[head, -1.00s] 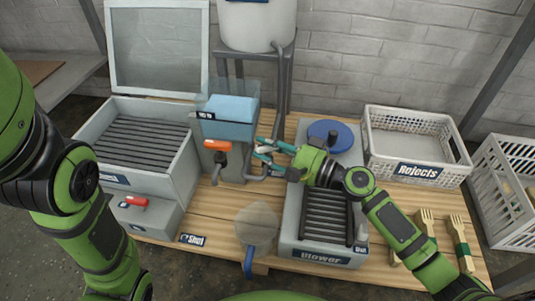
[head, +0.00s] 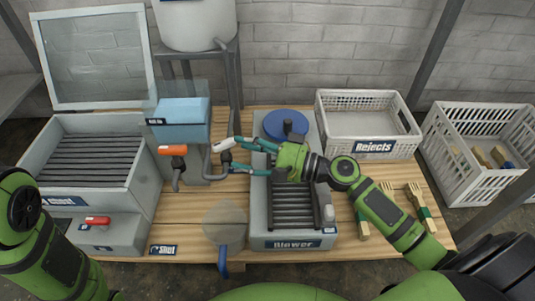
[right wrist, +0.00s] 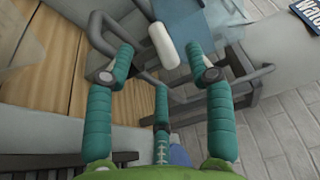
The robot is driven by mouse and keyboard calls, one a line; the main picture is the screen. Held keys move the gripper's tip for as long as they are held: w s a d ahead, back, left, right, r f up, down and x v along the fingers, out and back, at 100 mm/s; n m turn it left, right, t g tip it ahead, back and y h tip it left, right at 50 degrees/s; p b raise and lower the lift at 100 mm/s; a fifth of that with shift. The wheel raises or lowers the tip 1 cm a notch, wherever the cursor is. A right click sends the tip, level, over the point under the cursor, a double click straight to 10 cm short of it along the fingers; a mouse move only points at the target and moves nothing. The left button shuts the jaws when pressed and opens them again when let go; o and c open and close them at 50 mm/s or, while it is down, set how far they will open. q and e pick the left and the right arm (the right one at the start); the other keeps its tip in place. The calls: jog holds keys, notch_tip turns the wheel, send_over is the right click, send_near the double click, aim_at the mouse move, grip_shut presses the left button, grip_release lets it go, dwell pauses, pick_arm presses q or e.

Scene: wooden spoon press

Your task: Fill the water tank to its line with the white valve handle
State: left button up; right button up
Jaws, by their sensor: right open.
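The water tank (head: 180,124) is a clear-walled box holding blue water, left of centre in the head view. Its clear walls rise above the water, and a small dark label with unreadable text is on its front. The white valve handle (head: 223,145) is on the grey pipe right of the tank. In the right wrist view the white handle (right wrist: 163,45) lies just beyond and between the fingertips. My right gripper (head: 237,156) is open, its teal fingers pointing left at the handle, with nothing held. My left arm shows at lower left; its gripper is out of view.
An orange handle (head: 173,150) is on the tank's front, and a red one (head: 97,220) is on the grey box at left. The Blower (head: 290,243) lies under my right arm. A Rejects crate (head: 374,147) and wooden forks (head: 416,195) are at right.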

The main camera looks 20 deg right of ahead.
jog(key=v, duration=0.6)
jog(key=shift+s+d, duration=0.2)
